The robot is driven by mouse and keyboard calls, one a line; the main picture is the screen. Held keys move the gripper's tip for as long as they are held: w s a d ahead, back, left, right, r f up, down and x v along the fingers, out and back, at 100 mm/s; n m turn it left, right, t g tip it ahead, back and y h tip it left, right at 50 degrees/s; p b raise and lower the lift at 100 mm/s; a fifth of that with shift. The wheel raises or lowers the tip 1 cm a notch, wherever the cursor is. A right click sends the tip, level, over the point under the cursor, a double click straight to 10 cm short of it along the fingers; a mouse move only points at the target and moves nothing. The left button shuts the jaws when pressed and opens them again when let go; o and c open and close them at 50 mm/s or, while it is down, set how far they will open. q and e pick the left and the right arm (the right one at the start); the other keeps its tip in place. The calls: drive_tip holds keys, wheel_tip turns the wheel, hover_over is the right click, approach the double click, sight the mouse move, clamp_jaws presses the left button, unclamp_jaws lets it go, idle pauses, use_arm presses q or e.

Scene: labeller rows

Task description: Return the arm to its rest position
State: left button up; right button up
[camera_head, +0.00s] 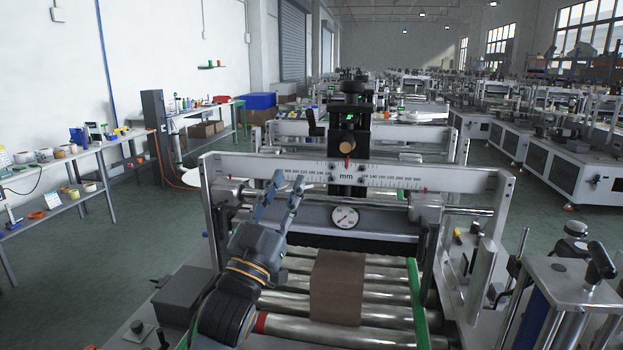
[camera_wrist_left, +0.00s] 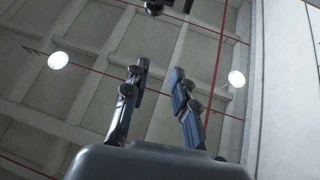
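My left gripper (camera_head: 283,186) is raised over the left side of the labeller's roller bed, in front of the white ruled crossbar. Its fingers point up and are apart with nothing between them. In the left wrist view the gripper (camera_wrist_left: 160,82) also shows two separated, empty fingers against the ceiling. My left arm comes up from the bottom of the head view. My right gripper is in neither view.
A brown box (camera_head: 338,287) lies on the rollers (camera_head: 385,318), right of my left arm. The crossbar (camera_head: 420,175) with a dial gauge (camera_head: 344,216) spans the machine. A grey box (camera_head: 183,296) sits left of my arm. Side tables (camera_head: 60,207) stand at the left wall.

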use_arm(q)
drive_tip(key=s+a+f+n+g+y, duration=0.1)
drive_tip(key=s+a+f+g+y, duration=0.15)
drive_tip(key=f, duration=0.65)
drive_tip(key=s+a+f+n+g+y, duration=0.1)
drive_tip(key=a+f+n+g+y, duration=0.15)
drive_tip(key=f, duration=0.65)
drive_tip(key=s+a+f+n+g+y, duration=0.1)
drive_tip(key=a+f+g+y, duration=0.15)
drive_tip(key=f, duration=0.65)
drive_tip(key=s+a+f+g+y, duration=0.1)
drive_tip(key=s+a+f+g, duration=0.25)
drive_tip(key=s+f, duration=0.5)
drive_tip(key=s+a+f+g+y, duration=0.15)
drive_tip(key=s+f+g, duration=0.3)
drive_tip(key=s, duration=0.75)
drive_tip(key=s+a+f+g, duration=0.4)
drive_tip(key=s+f, duration=0.3)
drive_tip(key=s, duration=0.3)
wheel_tip(320, 180, down, 26)
drive_tip(key=s+g, duration=0.1)
drive_tip(key=s+a+f+g, duration=0.1)
drive_tip(key=s+a+f, duration=0.1)
drive_tip(key=s+f, duration=1.4)
drive_tip(key=shift+s+a, duration=0.25)
drive_tip(key=shift+s, duration=0.3)
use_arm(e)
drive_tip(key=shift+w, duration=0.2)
